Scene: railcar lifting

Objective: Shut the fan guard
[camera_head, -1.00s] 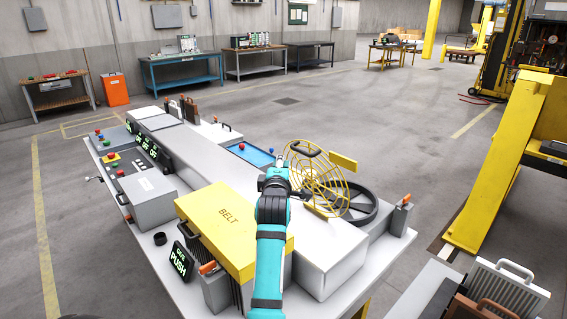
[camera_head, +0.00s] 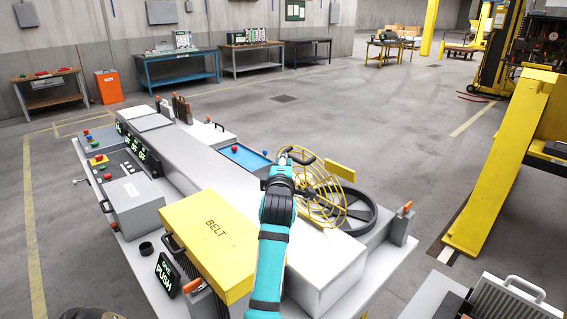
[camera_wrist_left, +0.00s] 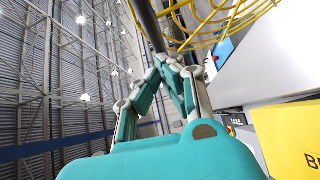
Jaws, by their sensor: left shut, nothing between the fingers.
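The fan guard (camera_head: 322,190) is a round yellow wire cage with a dark handle (camera_head: 301,156) at its upper edge and a yellow tab (camera_head: 340,172). It stands tilted up, open, over the dark fan ring (camera_head: 366,212) on the bench. My left gripper (camera_head: 284,160) is at the guard's left side, close to the handle; contact cannot be told. In the left wrist view the closed fingers (camera_wrist_left: 172,64) are beside a dark bar (camera_wrist_left: 148,25), with the yellow guard wires (camera_wrist_left: 222,22) just beyond. Nothing is between the fingers. My right gripper is not in view.
The yellow BELT box (camera_head: 213,235) and a white housing (camera_head: 325,270) stand close to my left arm. A blue tray (camera_head: 245,155) lies behind the guard. A grey post with an orange top (camera_head: 402,222) stands right of the fan. Open floor surrounds the bench.

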